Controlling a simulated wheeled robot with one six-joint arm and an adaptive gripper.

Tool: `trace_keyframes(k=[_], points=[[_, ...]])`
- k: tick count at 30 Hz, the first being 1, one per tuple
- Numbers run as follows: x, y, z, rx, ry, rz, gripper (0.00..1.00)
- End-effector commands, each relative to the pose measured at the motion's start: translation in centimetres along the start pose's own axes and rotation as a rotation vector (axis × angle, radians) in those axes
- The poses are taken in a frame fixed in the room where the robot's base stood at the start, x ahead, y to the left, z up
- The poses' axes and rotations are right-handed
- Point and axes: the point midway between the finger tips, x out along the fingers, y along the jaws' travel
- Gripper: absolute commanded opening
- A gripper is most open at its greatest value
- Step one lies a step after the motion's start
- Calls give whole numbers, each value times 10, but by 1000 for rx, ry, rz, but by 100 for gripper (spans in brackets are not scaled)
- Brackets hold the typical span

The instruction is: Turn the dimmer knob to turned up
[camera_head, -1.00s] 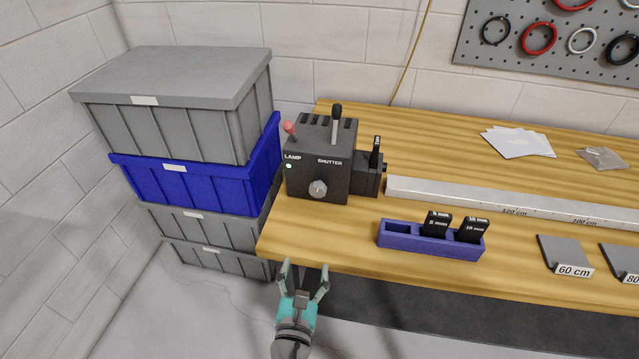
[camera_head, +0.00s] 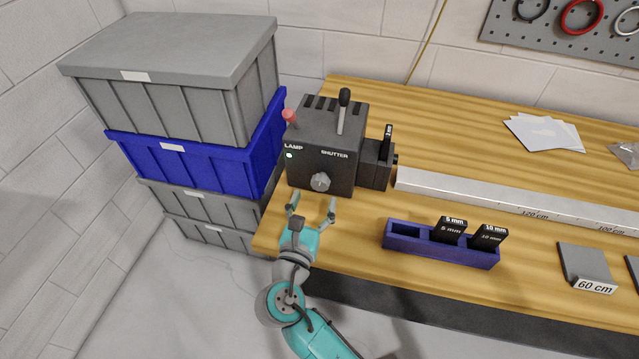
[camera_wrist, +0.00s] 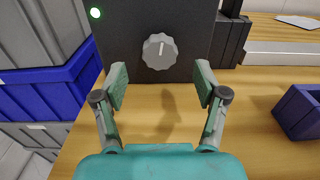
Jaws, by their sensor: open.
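The dimmer knob (camera_head: 320,182) is a grey scalloped dial on the front of the black lamp box (camera_head: 316,165). In the wrist view the knob (camera_wrist: 159,51) faces me, with a pale pointer line directed up and slightly right. My gripper (camera_head: 312,205) is just in front of the box, below the knob in the head view. In the wrist view my gripper (camera_wrist: 160,88) is open and empty, its fingers spread to either side and short of the knob. The fingers do not appear to touch the knob.
The box carries a red-tipped lever (camera_head: 289,117), a black shutter lever (camera_head: 343,108) and a green lit lamp. A blue slotted holder (camera_head: 440,246) with black slides stands to the right. A long rail (camera_head: 480,195) runs right. Stacked crates (camera_head: 190,165) stand left.

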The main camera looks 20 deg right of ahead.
Motion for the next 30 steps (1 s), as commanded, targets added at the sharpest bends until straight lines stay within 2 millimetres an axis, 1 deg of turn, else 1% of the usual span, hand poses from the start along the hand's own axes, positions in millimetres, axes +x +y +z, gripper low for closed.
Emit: trace_keyframes(k=[1,3,9,14,22,23,24,26,27,29,30], points=[[10,-1,1,1,-1,-4,72],[21,-1,0,1,0,-4,72],[44,0,0,0,-1,-2,72],[51,0,0,0,0,0,72],[52,0,0,0,0,1,72],[52,0,0,0,0,1,65],[52,0,0,0,0,1,55],[52,0,0,0,0,0,40],[52,0,0,0,0,0,30],[52,0,0,1,0,0,15],[52,0,0,1,0,0,12]])
